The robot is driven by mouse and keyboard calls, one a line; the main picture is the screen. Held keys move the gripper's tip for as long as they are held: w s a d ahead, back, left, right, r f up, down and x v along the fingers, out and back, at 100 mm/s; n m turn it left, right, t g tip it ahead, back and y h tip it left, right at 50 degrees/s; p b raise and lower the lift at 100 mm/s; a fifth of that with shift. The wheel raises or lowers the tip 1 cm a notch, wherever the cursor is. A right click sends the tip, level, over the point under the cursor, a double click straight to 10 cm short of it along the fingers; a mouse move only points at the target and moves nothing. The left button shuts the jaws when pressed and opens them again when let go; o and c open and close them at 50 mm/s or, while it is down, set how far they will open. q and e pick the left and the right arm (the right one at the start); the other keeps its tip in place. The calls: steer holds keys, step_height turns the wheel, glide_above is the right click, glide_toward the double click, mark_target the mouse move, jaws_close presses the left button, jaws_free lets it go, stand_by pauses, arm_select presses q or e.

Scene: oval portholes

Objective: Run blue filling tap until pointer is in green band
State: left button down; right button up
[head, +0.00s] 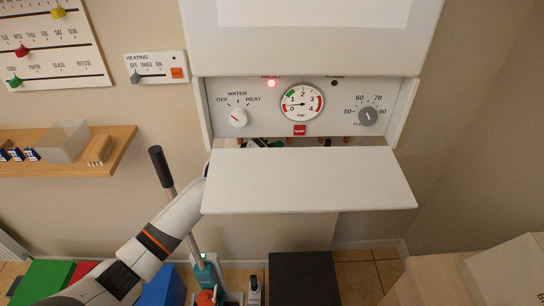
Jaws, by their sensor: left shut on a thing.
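The pressure gauge (302,103) is on the boiler panel, marked 0 to 4 bar. Its dark pointer looks to lie near the low left end, by the 0, below the short green band (289,95) at the upper left. My left gripper (264,143) reaches up behind the lowered white flap (308,180) to the pipes under the boiler. Only a sliver of it shows above the flap edge. It is shut on what appears to be the blue filling tap, which the flap hides. My right gripper is out of view.
A red lamp (271,83) is lit on the panel beside the fault label. The water knob (237,117) and the temperature knob (368,116) flank the gauge. A wooden shelf (110,150) is at left. A dark box (303,279) stands on the floor below.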

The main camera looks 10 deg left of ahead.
arm_select(q)
steer(key=shift+s+r+p, duration=0.1)
steer(key=shift+p, duration=0.45)
steer(key=shift+f+y, duration=0.2)
steer(key=shift+y, duration=0.2)
steer(key=shift+a+f+m+g+p, duration=0.15)
steer(key=shift+m+g+p, duration=0.15)
steer(key=shift+p, duration=0.15)
steer(key=shift+f, duration=0.15)
steer(key=c, duration=1.4)
jaws_free()
steer(key=shift+o, duration=0.2)
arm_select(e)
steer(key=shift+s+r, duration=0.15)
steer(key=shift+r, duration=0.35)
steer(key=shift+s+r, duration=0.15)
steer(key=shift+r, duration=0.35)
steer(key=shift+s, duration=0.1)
